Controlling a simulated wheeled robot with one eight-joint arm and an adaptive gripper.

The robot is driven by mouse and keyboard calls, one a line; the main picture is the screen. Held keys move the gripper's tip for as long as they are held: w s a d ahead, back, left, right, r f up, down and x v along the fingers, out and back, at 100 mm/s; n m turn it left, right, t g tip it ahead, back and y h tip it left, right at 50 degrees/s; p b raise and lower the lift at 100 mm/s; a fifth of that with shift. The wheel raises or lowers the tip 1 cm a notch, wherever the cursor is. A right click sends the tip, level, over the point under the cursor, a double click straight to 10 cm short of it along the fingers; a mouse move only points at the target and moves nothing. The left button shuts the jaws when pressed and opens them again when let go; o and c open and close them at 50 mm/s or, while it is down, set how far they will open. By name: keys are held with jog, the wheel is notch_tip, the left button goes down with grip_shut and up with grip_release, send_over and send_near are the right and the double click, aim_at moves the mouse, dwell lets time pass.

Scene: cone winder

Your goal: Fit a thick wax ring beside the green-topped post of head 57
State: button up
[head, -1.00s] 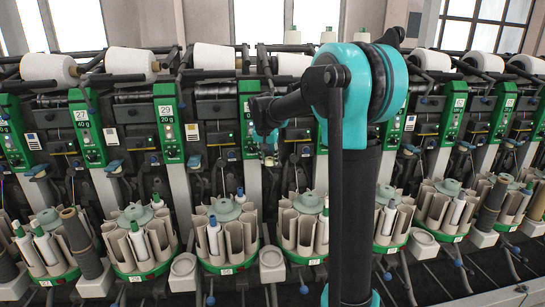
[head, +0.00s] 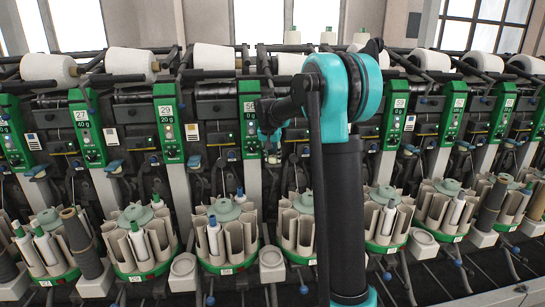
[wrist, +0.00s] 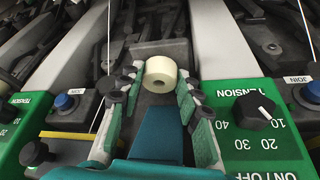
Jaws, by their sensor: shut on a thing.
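My gripper (wrist: 153,100) is shut on a cream wax ring (wrist: 160,72), held between the fingertips in the wrist view with its hole facing the camera. The ring is in front of the dark machine face, between two green tension panels. In the head view my gripper (head: 271,142) is small and partly hidden by my arm, near the green panel marked 56 (head: 250,125). I cannot make out the green-topped post of head 57, and no plate marked 57 is readable; my arm covers the area right of panel 56.
In the wrist view a tension dial (wrist: 259,111) stands close on the right and a blue JOIN button (wrist: 65,102) on the left. Thin yarns run upright nearby. Below, in the head view, are round bobbin magazines (head: 226,234); white cones (head: 214,57) sit above.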

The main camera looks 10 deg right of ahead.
jog(key=o, duration=0.7)
jog(key=shift+r, duration=0.25)
jog(key=shift+v, duration=1.25)
jog(key=s+a, duration=0.5)
jog(key=s, duration=0.6)
jog(key=s+d+f+n, duration=0.1)
jog(key=s+d+f, duration=0.2)
jog(key=s+f, duration=0.3)
jog(key=s+d+f+n+y, duration=0.1)
jog(key=s+f, duration=0.6)
jog(key=s, duration=0.7)
jog(key=s+d+f+n, duration=0.2)
jog(key=s+d+f, duration=0.3)
jog(key=s+f, duration=0.2)
jog(key=shift+s+d+y, duration=0.15)
jog(key=shift+s+y, duration=0.05)
jog(key=shift+s, duration=0.5)
jog(key=shift+s+d+y, duration=0.2)
jog(key=shift+s, duration=0.5)
